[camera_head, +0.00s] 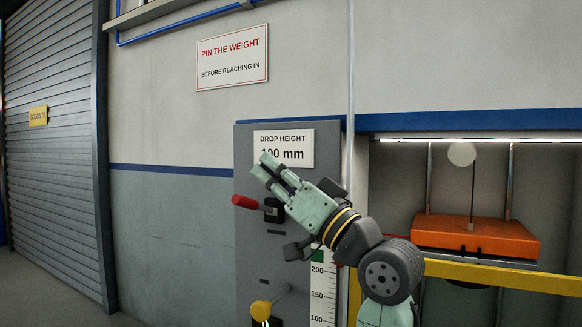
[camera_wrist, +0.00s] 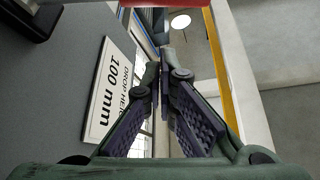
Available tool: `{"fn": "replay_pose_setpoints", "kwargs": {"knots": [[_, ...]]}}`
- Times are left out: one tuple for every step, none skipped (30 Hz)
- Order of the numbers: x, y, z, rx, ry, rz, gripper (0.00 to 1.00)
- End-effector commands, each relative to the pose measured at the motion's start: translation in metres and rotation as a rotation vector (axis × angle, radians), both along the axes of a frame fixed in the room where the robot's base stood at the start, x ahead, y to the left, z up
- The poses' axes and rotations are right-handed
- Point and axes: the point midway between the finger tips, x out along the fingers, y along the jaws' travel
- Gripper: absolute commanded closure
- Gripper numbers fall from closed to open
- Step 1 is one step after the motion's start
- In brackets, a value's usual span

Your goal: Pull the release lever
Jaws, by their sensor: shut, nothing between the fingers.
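A red-handled lever (camera_head: 244,202) sticks out to the left from a black mount on the grey panel (camera_head: 247,160). A lever with a yellow knob (camera_head: 261,310) sits lower on the same panel. No label shows which is the release lever. My gripper (camera_head: 267,167) is in front of the panel, pointing up and left, with its fingertips over the drop height sign, above and right of the red handle and apart from it in the picture. In the wrist view my gripper's fingertips (camera_wrist: 158,80) are together with nothing between them.
The drop height sign (camera_head: 296,138) reads 100 mm. A ruled scale (camera_head: 322,293) runs down the panel. At right, an orange weight (camera_head: 475,238) sits in a bay behind a yellow rail (camera_head: 510,277). A roller shutter (camera_head: 55,150) is at left.

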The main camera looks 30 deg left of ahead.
Motion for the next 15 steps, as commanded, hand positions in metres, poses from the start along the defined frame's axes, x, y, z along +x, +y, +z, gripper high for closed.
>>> {"fn": "replay_pose_setpoints", "kwargs": {"knots": [[-0.001, 0.001, -0.009, 0.000, 0.005, -0.001, 1.00], [-0.002, 0.001, -0.012, 0.000, 0.005, -0.001, 1.00], [-0.004, 0.002, -0.016, 0.000, 0.005, -0.001, 1.00], [-0.005, 0.003, -0.019, 0.001, 0.005, -0.001, 1.00], [-0.005, 0.003, -0.021, 0.001, 0.005, -0.001, 1.00], [-0.006, 0.003, -0.024, 0.001, 0.004, -0.001, 1.00], [-0.007, 0.004, -0.025, 0.001, 0.003, -0.001, 1.00], [-0.008, 0.004, -0.026, 0.001, 0.003, -0.001, 1.00], [-0.008, 0.004, -0.028, 0.001, 0.003, -0.001, 1.00], [-0.008, 0.004, -0.029, 0.000, 0.003, -0.002, 1.00], [-0.009, 0.004, -0.029, 0.000, 0.003, -0.002, 1.00], [-0.009, 0.004, -0.030, 0.000, 0.003, -0.002, 1.00], [-0.009, 0.004, -0.030, 0.000, 0.003, -0.002, 1.00], [-0.009, 0.004, -0.030, 0.000, 0.003, -0.002, 1.00], [-0.009, 0.004, -0.030, 0.000, 0.003, -0.002, 1.00]]}}
